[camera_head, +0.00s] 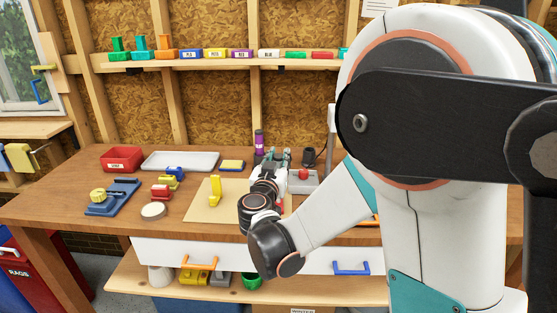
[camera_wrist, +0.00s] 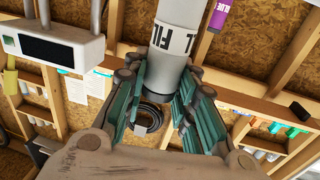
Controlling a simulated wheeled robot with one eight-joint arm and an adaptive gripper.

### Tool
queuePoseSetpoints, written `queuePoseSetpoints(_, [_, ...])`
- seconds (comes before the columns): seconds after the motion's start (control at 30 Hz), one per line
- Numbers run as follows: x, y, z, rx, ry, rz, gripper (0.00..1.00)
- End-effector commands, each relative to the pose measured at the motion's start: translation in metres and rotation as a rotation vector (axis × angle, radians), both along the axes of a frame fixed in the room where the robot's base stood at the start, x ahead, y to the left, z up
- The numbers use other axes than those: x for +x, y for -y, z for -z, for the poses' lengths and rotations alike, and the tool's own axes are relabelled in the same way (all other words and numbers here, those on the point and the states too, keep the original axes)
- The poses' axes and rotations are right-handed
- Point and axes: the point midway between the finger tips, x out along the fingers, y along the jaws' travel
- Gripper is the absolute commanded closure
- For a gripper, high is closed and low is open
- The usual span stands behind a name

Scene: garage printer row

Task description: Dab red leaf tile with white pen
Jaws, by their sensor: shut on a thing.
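In the head view my gripper (camera_head: 272,168) is low over the right part of the tan board (camera_head: 228,208). In the wrist view my gripper (camera_wrist: 165,82) has its teal fingers closed around a white cylinder with black lettering, which I take as the white pen (camera_wrist: 178,35). The letters partly read "FIL". Its tip is out of sight. I cannot make out a red leaf tile; the arm and gripper may hide it.
A yellow upright object (camera_head: 215,190) stands on the board, left of my gripper. A red bin (camera_head: 121,158), a white tray (camera_head: 181,161), a blue tool (camera_head: 112,197) and a purple bottle (camera_head: 259,143) are around it. A grey tray (camera_head: 304,186) holds a red ball (camera_head: 303,174).

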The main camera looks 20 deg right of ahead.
Motion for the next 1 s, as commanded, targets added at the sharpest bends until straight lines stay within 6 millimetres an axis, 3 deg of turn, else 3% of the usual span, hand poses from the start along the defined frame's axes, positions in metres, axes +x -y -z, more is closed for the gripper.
queuePoseSetpoints(1.0, [0.0,0.0,0.018,0.0,0.0,0.0,1.0])
